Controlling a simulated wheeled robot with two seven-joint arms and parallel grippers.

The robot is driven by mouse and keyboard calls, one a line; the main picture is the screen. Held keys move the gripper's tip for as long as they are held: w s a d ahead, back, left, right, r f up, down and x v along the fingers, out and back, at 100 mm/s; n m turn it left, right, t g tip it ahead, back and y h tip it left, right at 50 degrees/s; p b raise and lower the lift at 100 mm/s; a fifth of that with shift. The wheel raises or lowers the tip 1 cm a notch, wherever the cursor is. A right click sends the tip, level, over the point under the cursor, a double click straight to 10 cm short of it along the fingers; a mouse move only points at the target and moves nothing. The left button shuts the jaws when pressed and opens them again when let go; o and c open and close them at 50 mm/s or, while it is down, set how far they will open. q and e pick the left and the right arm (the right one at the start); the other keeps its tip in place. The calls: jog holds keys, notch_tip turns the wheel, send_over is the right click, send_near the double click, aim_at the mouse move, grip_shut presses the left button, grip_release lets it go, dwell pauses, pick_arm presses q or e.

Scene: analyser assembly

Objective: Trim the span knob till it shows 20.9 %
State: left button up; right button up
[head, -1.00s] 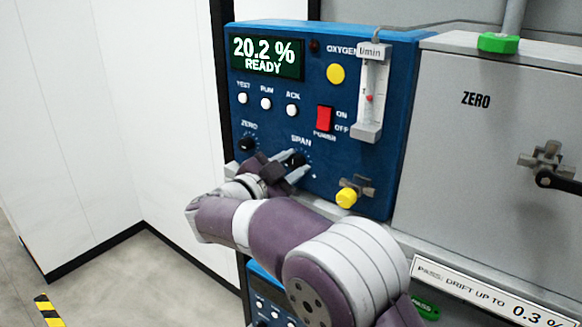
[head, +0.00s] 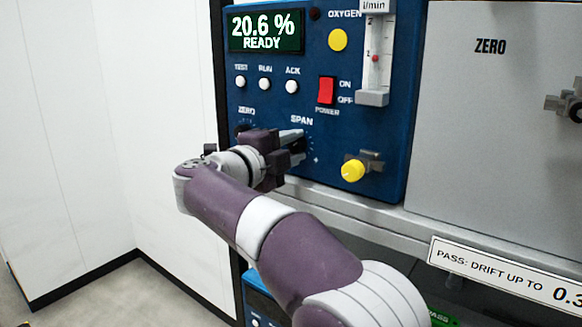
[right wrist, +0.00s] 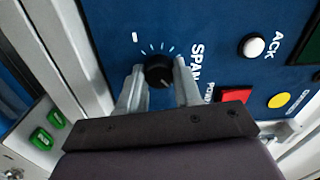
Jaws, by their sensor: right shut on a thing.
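The blue analyser panel (head: 385,150) shows 20.6 % READY on its green display (head: 265,32). The span knob (right wrist: 158,71) is a black dial with a light pointer mark and white tick marks around it; in the head view my gripper mostly covers it. My right gripper (head: 298,143) is shut on the span knob, and in the right wrist view its two grey fingers stand on either side of the knob. The black zero knob (head: 243,131) is just left of my gripper. My left gripper is not in view.
White TEST, RUN and ACK buttons (head: 265,84), a red power switch (head: 327,90) and a yellow button (head: 338,40) are above my gripper. A yellow valve knob (head: 353,171) juts out to the right. A flow meter (head: 375,60) hangs at the upper right.

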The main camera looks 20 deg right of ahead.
jog(key=m+b, duration=0.2)
jog(key=m, duration=0.1)
jog(key=shift+f+b, duration=0.25)
jog(key=shift+b, duration=0.15)
jog(key=shift+r+m+b, duration=0.1)
jog(key=shift+m+b, duration=0.6)
jog(key=shift+m, duration=0.5)
jog(key=o, duration=1)
jog(key=shift+r, duration=0.1)
jog(key=shift+o, duration=0.2)
jog(key=shift+s+a, duration=0.15)
jog(key=shift+a, duration=0.1)
jog(key=b+v, duration=0.2)
jog(key=v, duration=1)
jog(key=shift+b, duration=0.4)
